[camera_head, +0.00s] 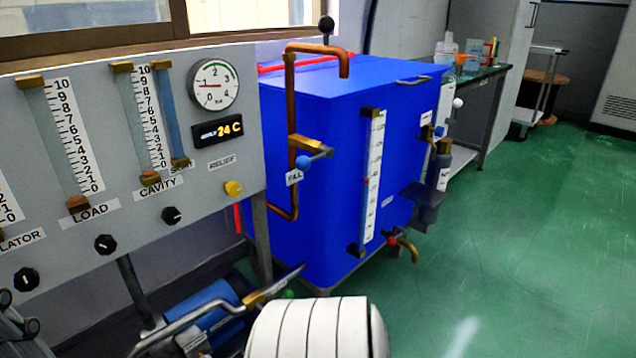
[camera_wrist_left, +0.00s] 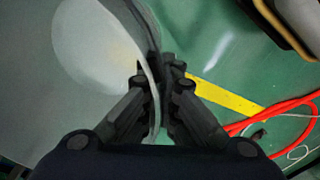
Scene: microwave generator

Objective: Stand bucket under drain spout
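The drain spout (camera_head: 405,248) is a short copper tap low on the front of the blue tank (camera_head: 315,150), above the green floor. In the left wrist view, a pale grey, rounded vessel (camera_wrist_left: 95,50), which looks like the bucket, fills the left side. Its curved wall edge runs between the fingers of my left gripper (camera_wrist_left: 163,80), which looks shut on it. I cannot see the bucket or the left gripper for certain in the head view. My right gripper is in neither view.
A gauge panel (camera_head: 130,200) stands left of the tank, with a blue motor-like unit (camera_head: 205,310) below it. Green floor (camera_head: 520,250) right of the tank is clear. The wrist view shows a yellow floor stripe (camera_wrist_left: 225,97) and a red hose (camera_wrist_left: 285,115).

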